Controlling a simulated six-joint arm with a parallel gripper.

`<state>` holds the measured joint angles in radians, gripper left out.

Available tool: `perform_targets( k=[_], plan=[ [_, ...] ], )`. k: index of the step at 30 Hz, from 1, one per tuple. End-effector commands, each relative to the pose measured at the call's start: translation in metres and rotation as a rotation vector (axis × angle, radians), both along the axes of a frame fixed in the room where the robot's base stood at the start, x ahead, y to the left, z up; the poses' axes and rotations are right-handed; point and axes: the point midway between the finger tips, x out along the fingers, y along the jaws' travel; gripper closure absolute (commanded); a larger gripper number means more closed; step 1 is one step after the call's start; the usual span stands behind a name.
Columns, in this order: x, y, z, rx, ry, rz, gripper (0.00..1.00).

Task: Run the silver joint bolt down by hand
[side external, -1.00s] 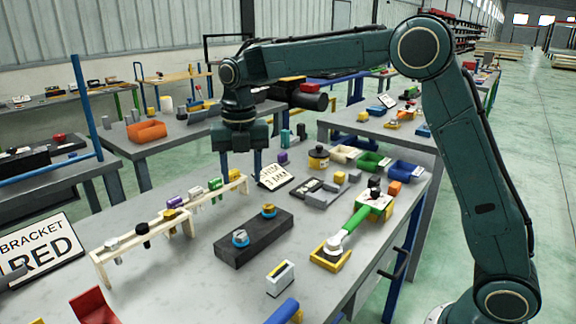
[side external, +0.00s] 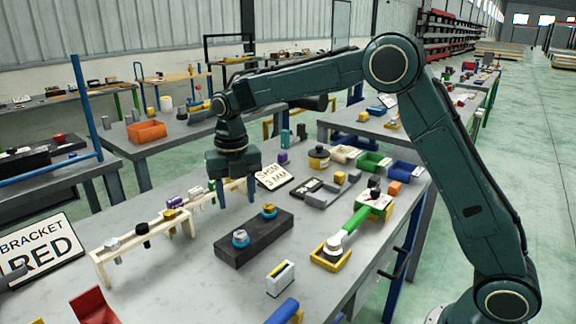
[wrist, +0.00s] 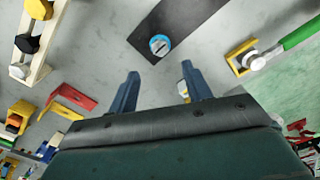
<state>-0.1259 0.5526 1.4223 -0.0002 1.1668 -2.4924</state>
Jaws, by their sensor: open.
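A black block (side external: 231,255) lies on the grey bench and bears two round fittings. The nearer, the silver joint bolt (side external: 240,236), has a silver head in a blue ring. In the wrist view the silver joint bolt (wrist: 159,44) shows a slotted top, beyond the fingertips. The farther fitting (side external: 268,209) has a brassy top over blue. My gripper (side external: 237,204) points down behind the block, above the bench, with its fingers apart and empty. In the wrist view my gripper (wrist: 161,76) also has nothing between its fingers.
Pale wooden racks (side external: 108,249) holding several coloured-head bolts stand left of the block. A yellow tray (side external: 318,252) with a green-handled tool is on the right, with a small white and yellow box (side external: 281,278) in front. Bare bench lies around the block.

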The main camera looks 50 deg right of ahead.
Motion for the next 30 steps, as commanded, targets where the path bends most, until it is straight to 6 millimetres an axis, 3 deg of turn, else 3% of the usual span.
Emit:
perform_targets(
  k=[15,21,30],
  plan=[
    [-0.001,0.0,-0.076,0.0,0.004,-0.001,0.51],
    [0.0,0.0,-0.09,0.0,0.001,-0.001,0.51],
    [0.0,0.0,-0.094,0.0,0.0,0.0,0.51]
  ],
)
